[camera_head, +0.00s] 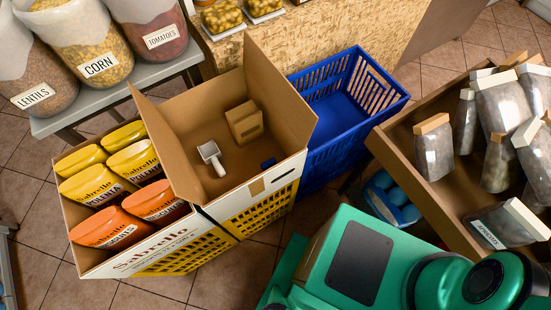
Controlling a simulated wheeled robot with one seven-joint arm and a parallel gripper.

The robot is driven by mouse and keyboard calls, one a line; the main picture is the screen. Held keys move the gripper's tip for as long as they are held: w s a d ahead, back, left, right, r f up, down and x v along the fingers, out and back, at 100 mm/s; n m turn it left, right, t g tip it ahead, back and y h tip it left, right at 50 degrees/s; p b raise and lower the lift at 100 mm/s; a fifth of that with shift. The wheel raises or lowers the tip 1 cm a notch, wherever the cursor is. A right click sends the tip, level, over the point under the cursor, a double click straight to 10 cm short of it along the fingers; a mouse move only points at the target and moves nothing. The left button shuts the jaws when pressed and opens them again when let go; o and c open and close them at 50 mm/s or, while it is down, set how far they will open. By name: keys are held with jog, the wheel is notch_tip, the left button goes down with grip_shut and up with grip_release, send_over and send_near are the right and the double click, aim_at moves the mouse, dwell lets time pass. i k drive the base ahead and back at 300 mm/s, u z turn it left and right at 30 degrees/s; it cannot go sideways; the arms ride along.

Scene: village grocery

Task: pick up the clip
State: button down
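A small blue object (268,163), which looks like the clip, lies on the floor of an open cardboard box (208,107) near its right side. It is too small to make out its shape well. A white scoop-like tool (212,157) with a pale handle lies left of it in the same box. A small brown carton (244,122) stands behind them, apart from both. Green and black parts of my own body fill the lower right of the view. My gripper does not show.
Polenta and biscuit bags (103,188) fill the left compartment. The box's raised flaps surround the opening. Sacks (94,50) stand on a bench at upper left.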

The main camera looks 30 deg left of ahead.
aim_at(267, 164)
jog(key=u, duration=0.05)
jog(key=k, duration=1.25)
jog(key=u, duration=0.9)
jog(key=i, duration=1)
jog(key=u, duration=0.05)
